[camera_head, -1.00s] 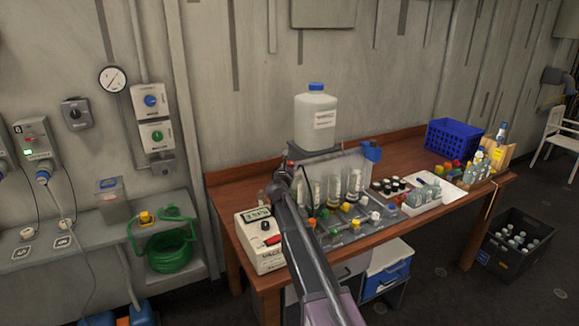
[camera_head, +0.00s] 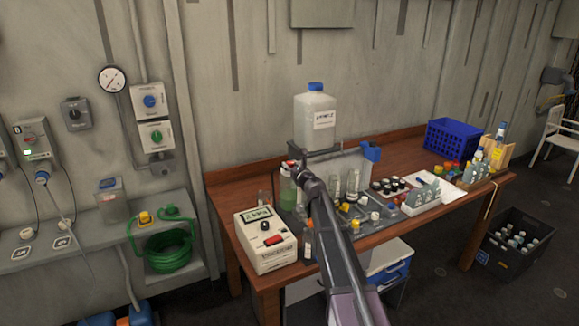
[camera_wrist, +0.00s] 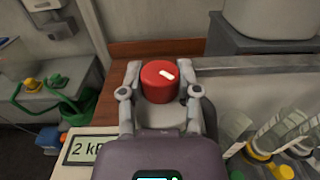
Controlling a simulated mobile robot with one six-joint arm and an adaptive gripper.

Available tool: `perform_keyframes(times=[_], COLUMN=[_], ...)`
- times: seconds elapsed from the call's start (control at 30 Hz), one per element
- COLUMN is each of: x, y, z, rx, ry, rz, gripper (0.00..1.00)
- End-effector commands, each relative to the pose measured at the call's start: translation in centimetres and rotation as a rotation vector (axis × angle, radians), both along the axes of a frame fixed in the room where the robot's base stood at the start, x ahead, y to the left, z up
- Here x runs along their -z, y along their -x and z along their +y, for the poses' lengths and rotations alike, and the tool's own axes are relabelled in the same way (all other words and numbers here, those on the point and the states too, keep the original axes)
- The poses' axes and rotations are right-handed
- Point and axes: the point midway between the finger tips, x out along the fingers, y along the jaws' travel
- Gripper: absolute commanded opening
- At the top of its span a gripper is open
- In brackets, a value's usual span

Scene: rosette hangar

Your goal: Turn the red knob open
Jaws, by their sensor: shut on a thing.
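The red knob (camera_wrist: 164,88) is a round cap with a short white mark right of its centre in the wrist view. My gripper (camera_wrist: 161,80) is shut on it, with one finger at its left side and one at its right. What the knob is mounted on is mostly hidden by my gripper. In the head view my gripper (camera_head: 298,161) is at the back left of the bench, at the left end of the rack of tubes. The knob is mostly hidden there by my arm.
A white meter box (camera_head: 265,243) with a display stands at the bench's front left. Several tubes and coloured valves (camera_head: 352,212) stand right of my arm. A white jug (camera_head: 316,122) with a blue cap stands behind. A blue basket (camera_head: 453,138) is at the far right.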

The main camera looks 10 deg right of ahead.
Motion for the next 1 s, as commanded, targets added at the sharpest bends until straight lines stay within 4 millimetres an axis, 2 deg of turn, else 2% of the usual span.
perform_keyframes(times=[1.0], x=[-0.11], y=[-0.50], z=[0.05], rx=[-0.739], ry=[-0.005], rz=[-0.002], gripper=[0.00])
